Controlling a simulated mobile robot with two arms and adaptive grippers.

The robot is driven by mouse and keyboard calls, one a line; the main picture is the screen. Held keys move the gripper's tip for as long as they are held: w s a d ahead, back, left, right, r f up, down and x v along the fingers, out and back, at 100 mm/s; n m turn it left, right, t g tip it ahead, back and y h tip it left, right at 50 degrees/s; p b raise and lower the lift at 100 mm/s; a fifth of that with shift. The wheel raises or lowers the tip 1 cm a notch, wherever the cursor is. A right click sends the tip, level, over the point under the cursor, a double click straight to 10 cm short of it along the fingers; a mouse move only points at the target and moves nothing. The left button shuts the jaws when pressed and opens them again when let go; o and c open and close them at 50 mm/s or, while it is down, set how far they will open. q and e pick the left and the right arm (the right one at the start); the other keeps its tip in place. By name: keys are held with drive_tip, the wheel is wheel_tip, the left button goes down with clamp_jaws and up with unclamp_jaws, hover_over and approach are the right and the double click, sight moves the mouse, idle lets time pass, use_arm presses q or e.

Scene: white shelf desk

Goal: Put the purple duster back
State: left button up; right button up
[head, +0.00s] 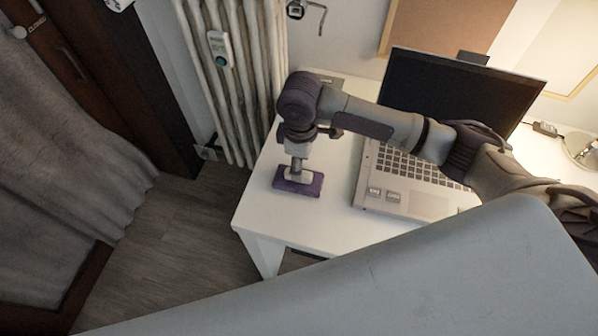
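The purple duster (311,188) is a flat purple block lying on the left part of the white desk, near its left edge. My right arm comes in from the right, passes over the laptop and bends down above the duster. My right gripper (297,168) points straight down at the middle of the duster and appears to meet its top. Its fingers are small and blend with a pale grey part there, so I cannot tell if they are closed on it. My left gripper is not in view.
The white desk (262,213) has bare surface around the duster. An open laptop (415,205) stands to the right, under my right arm. A radiator (240,80) is behind the desk's left end. A large grey surface hides the lower right of the view.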

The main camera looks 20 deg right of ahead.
wheel_tip(320, 180, up, 9)
drive_tip(key=shift+r, duration=0.15)
drive_tip(key=shift+s+d, duration=0.1)
idle(0.5)
